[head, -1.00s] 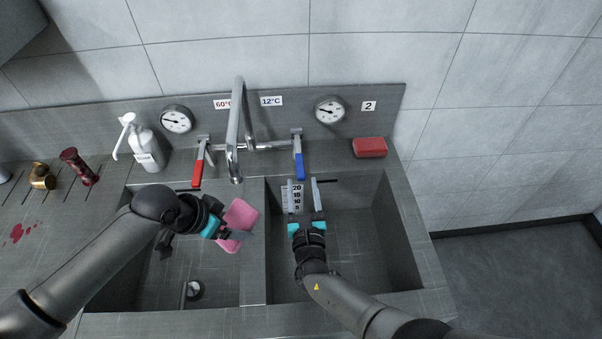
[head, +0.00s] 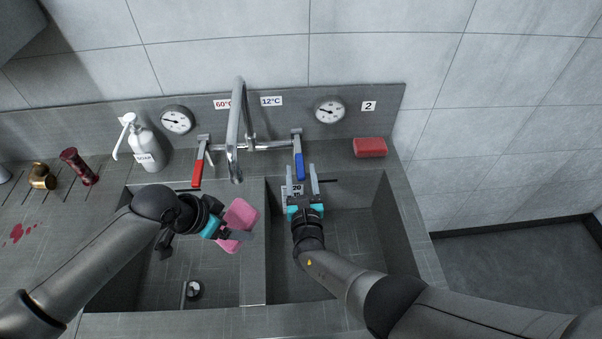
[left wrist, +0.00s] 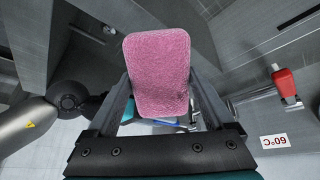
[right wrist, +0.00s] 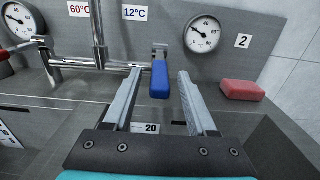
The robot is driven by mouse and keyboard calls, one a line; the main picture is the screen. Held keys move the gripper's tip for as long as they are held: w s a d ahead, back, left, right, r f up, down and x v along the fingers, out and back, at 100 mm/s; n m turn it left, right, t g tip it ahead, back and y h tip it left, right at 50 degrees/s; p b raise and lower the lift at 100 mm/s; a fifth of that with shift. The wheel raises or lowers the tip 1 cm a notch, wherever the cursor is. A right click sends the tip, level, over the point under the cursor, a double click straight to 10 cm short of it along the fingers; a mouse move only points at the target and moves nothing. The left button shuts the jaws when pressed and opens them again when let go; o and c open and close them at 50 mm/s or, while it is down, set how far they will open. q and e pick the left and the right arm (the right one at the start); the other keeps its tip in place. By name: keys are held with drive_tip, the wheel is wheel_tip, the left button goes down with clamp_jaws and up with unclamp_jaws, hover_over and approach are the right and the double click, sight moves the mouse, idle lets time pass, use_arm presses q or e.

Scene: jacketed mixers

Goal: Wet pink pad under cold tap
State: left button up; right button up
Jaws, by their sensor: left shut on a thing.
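The pink pad (head: 240,216) is held by my left gripper (head: 232,232) over the left basin, a little below and near the spout. The pad also fills the middle of the left wrist view (left wrist: 158,72), between the fingers. The tap (head: 235,130) has a curved chrome spout. Its blue lever (head: 299,165) is on the right, under the 12°C label (head: 271,101); its red lever (head: 198,173) is on the left. My right gripper (head: 314,180) is open and empty, just in front of the blue lever. In the right wrist view the blue lever (right wrist: 160,80) appears between the open fingers.
A red sponge block (head: 369,147) lies on the ledge at right. A soap bottle (head: 146,145) stands at left. Two dial gauges, left (head: 177,119) and right (head: 330,110), are on the back panel.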

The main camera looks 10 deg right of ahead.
clamp_jaws()
idle(1.3)
